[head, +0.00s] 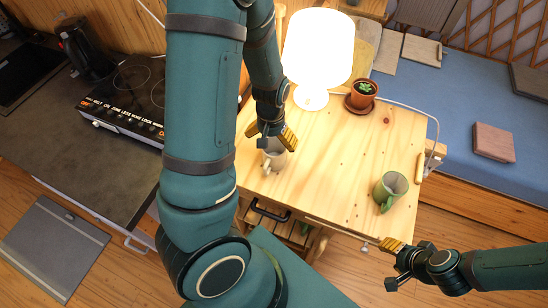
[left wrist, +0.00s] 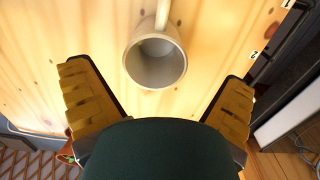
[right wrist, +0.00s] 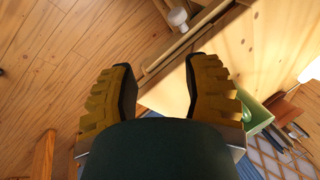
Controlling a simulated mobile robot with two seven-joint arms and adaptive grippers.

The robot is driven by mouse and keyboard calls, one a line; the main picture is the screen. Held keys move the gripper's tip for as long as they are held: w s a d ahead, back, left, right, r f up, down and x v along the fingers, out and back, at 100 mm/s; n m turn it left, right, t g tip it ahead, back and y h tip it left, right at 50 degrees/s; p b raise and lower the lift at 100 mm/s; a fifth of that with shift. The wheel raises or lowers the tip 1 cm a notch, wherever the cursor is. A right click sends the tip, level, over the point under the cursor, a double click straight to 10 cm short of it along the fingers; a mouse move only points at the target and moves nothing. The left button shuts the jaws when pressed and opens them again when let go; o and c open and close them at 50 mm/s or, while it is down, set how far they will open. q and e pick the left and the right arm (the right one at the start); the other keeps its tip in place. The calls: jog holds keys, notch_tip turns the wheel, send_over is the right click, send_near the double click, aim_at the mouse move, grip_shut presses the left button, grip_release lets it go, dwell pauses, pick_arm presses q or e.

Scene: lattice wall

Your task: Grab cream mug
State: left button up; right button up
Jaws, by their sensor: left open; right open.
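The cream mug (head: 273,156) stands on the wooden table, under my left gripper (head: 267,138), which partly covers it in the head view. In the left wrist view the mug (left wrist: 155,58) shows from above, open end up, between and ahead of my two open fingers (left wrist: 158,100); its handle points to the top of the picture. The fingers look apart from the mug. My right gripper (head: 393,262) is open and empty off the table's front right edge. In the right wrist view its fingers (right wrist: 160,90) have nothing between them.
A green mug (head: 390,190) stands at the table's (head: 335,165) right front. A lit lamp (head: 317,55) and a potted plant (head: 362,93) stand at the back. A stove (head: 130,95) and kettle (head: 85,48) are at left. The table's middle is clear.

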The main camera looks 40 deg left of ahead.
pick_arm(q)
send_over(274, 152)
jog(key=s+d, duration=0.2)
jog(key=s, duration=0.1)
notch_tip(274, 152, down, 6)
jog(key=shift+d+f+b, duration=0.1)
jog(key=shift+f+b, duration=0.1)
jog(key=shift+b, duration=0.25)
jog(key=c, duration=1.2)
jog(key=shift+o, duration=0.2)
